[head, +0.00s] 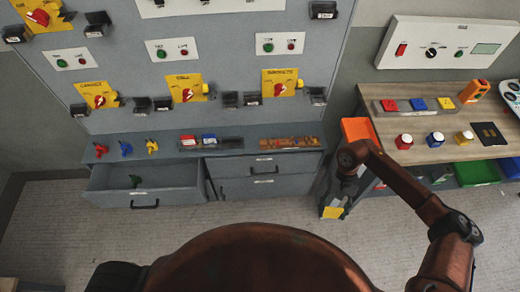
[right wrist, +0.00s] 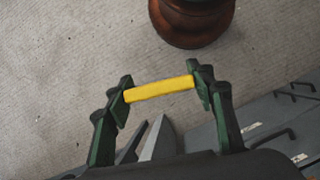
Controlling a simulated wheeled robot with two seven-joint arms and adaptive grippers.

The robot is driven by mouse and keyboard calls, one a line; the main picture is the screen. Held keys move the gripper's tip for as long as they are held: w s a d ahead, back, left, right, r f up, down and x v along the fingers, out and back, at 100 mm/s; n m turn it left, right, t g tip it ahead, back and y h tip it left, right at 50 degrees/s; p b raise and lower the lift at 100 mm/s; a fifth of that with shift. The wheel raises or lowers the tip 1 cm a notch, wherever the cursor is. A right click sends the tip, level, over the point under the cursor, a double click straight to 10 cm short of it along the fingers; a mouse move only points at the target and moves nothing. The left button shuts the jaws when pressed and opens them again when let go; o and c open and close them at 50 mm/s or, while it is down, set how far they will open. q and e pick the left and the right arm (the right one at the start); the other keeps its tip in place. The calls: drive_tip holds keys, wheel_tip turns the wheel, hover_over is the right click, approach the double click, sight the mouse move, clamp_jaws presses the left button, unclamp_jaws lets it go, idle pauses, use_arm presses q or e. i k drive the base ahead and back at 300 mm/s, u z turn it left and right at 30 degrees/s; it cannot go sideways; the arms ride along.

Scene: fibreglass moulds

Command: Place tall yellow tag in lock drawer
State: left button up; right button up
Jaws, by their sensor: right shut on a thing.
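My right gripper (head: 335,206) is shut on a yellow tag (head: 332,212) at the right of the cabinet, above the carpet. The right wrist view shows the yellow tag (right wrist: 160,88) as a plain bar spanning the two dark green fingers. An open grey drawer (head: 144,198) is at the cabinet's lower left, left of the gripper and well apart from it. My left gripper is not in view.
Red (head: 100,150), blue (head: 126,149) and yellow (head: 152,146) lock-like pieces stand on the ledge above the open drawer. Shut drawers (head: 262,186) are beside it. A wooden workbench (head: 450,145) with coloured pieces and an orange bin (head: 359,131) is right. Carpet before the cabinet is clear.

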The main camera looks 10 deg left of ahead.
sight(154, 183)
drive_tip(key=u, duration=2.85)
drive_tip(key=i, duration=2.95)
drive_tip(key=z, duration=3.1)
